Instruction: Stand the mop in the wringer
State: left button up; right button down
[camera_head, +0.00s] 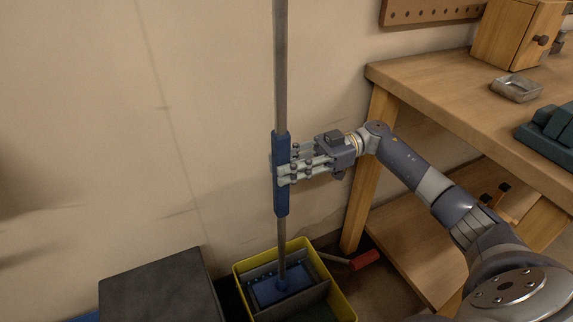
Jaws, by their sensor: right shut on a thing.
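The mop (281,80) stands nearly upright, with a long grey pole and a blue grip sleeve. Its blue head (268,292) is down inside the yellow bucket (243,271), within the grey wringer compartment (316,294) at the far side. I cannot tell whether the head touches the wringer's floor. My right gripper (283,172) is shut on the blue sleeve of the mop, reaching in from the right. The top of the pole is out of the frame. My left gripper does not show.
A wooden workbench (440,82) stands at the right, with a metal tray (516,88) and a dark green object (550,131) on it. A red-handled tool (364,260) lies beside the bucket. A dark box (163,287) stands left of the bucket. The wall is close behind.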

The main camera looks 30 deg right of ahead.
jog(key=c, duration=1.2)
grip_release()
jog(key=shift+r, duration=0.1)
jog(key=d, duration=1.2)
jog(key=shift+s, duration=0.45)
jog(key=shift+s, duration=0.1)
